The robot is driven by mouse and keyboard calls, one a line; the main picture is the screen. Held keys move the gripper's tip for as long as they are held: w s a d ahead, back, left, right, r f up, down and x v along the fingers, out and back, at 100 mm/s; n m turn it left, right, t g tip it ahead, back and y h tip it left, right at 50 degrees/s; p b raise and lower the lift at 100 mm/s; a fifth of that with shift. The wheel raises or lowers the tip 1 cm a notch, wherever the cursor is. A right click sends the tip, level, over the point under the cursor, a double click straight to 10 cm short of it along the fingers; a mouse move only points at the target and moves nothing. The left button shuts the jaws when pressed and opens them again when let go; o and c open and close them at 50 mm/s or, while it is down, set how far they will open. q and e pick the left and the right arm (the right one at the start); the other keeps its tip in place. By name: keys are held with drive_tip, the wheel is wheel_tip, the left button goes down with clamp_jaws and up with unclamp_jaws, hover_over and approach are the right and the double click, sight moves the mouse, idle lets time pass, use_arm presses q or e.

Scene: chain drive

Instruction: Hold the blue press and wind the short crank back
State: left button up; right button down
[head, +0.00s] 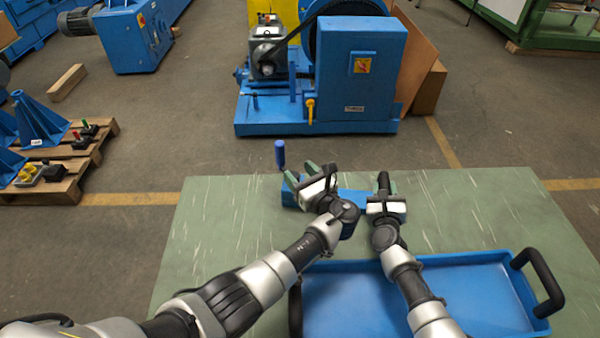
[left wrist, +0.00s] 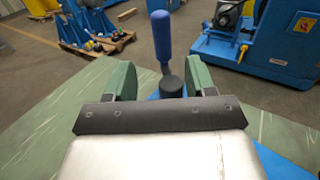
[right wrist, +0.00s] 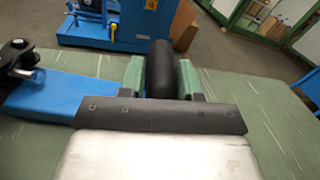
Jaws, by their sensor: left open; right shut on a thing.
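The blue press (head: 352,198) lies on the green table top, and its body also shows in the right wrist view (right wrist: 60,96). My right gripper (head: 385,184) is shut on the press's thick black handle (right wrist: 160,70) at its right end. The short crank has an upright blue grip (head: 280,153) at the press's left end. In the left wrist view the blue grip (left wrist: 160,35) stands beyond the dark round hub (left wrist: 171,87). My left gripper (head: 321,172) is open, its green fingers either side of the hub in that view. I cannot tell whether they touch it.
A blue tray (head: 470,262) with black handles lies on the table (head: 230,220) in front, below my right arm. A blue belt-driven machine (head: 360,75) stands on the floor beyond. A wooden pallet (head: 60,185) with blue stands is at the left. The table's left side is clear.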

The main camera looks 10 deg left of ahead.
use_arm(q)
drive_tip(key=w+n+h, duration=0.2)
drive_tip(key=w+h, duration=0.1)
drive_tip(key=w+a+n+h, duration=0.1)
drive_tip(key=w+n, duration=0.1)
drive_tip(key=shift+r, duration=0.1)
use_arm(e)
drive_tip(key=shift+f, duration=0.2)
use_arm(q)
drive_tip(key=w+a+r+n+t+h, duration=0.4)
drive_tip(key=w+r+t+h, duration=0.15)
drive_tip(key=r+h, duration=0.45)
drive_tip(key=s+a+f+m+g+h, duration=0.3)
drive_tip(key=s+a+f+m+h, duration=0.25)
drive_tip(key=m, duration=0.75)
drive_tip(key=s+a+f+m+g+h, duration=0.4)
drive_tip(key=f+m+h, duration=0.15)
drive_tip(key=m, duration=0.75)
drive_tip(key=x, duration=1.2)
drive_tip(key=shift+r+h, duration=0.3)
drive_tip(key=shift+r, duration=0.25)
drive_tip(key=shift+s+d, duration=0.1)
drive_tip(key=shift+d, duration=0.05)
